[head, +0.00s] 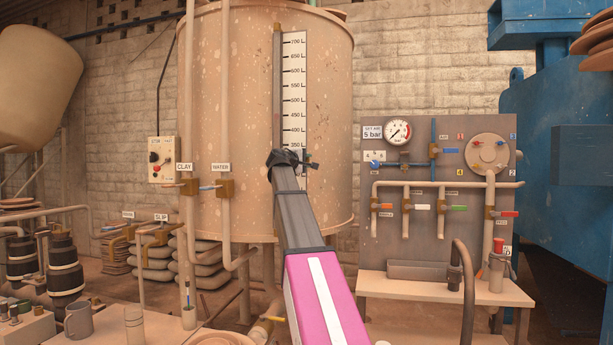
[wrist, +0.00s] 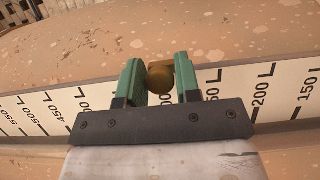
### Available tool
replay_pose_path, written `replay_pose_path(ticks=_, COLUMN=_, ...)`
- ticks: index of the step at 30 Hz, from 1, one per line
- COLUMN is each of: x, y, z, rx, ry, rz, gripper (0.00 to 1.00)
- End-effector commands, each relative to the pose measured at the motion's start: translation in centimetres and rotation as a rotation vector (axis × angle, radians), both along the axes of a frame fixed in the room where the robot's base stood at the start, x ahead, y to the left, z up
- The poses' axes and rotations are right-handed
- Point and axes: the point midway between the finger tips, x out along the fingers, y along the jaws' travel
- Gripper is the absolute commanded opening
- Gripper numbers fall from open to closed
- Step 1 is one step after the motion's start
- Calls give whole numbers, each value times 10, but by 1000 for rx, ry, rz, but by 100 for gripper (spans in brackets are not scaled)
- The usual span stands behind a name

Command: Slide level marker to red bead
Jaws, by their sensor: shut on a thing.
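The level marker shows in the wrist view as a round brass knob (wrist: 160,78) between my gripper's green fingers. My gripper (wrist: 160,84) is shut on it, in front of the tank's scale strip (wrist: 283,98). The marker sits between the 400 and 200 labels; the nearer numbers are hidden by the fingers. In the head view my gripper (head: 290,157) is at the lower part of the scale strip (head: 294,85), just below the 350 label, and my arm hides the marker. I cannot make out a red bead on the scale in either view.
The large tank (head: 235,110) stands behind the scale, with a dark vertical rail (head: 277,90) beside the strip. Clay and water pipes (head: 225,90) run down left of it. A valve panel with a gauge (head: 398,131) stands to the right, above a bench (head: 440,288).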

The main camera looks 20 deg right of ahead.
Motion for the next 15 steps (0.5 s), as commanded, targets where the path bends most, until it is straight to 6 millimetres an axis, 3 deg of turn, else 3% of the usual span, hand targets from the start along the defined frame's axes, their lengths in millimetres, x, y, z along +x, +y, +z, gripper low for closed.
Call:
replay_pose_path(ticks=1, x=3, y=0, z=21, rx=-2, ry=-5, rz=0, gripper=0)
replay_pose_path(ticks=6, x=3, y=0, z=75, rx=-1, ry=-4, rz=-1, gripper=0)
replay_pose_path(ticks=15, x=2, y=0, z=151, rx=-1, ry=-2, rz=0, gripper=0)
